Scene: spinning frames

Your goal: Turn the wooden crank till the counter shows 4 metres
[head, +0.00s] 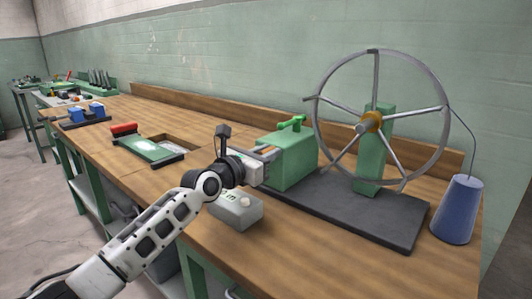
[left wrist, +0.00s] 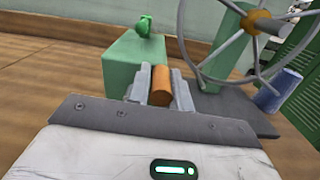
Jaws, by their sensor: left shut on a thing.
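The wooden crank handle (left wrist: 161,88) is an orange-brown cylinder in the left wrist view. It sits between the fingers of my left gripper (left wrist: 160,92), which is shut on it. In the head view my left gripper (head: 264,165) is at the front left side of the green gear box (head: 291,158) and hides the crank. The large grey spoked wheel (head: 430,73) stands on a green post right of the box. The grey counter box (head: 236,213) lies on the bench below my wrist. Its display is partly covered by my arm, and I cannot read the figure.
A dark base plate (head: 370,217) carries the box and wheel. A blue yarn cone (head: 458,209) stands at the right, with a thread up to the wheel. A green tray with a red-handled tool (head: 148,145) lies at left. The bench front (head: 300,262) is clear.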

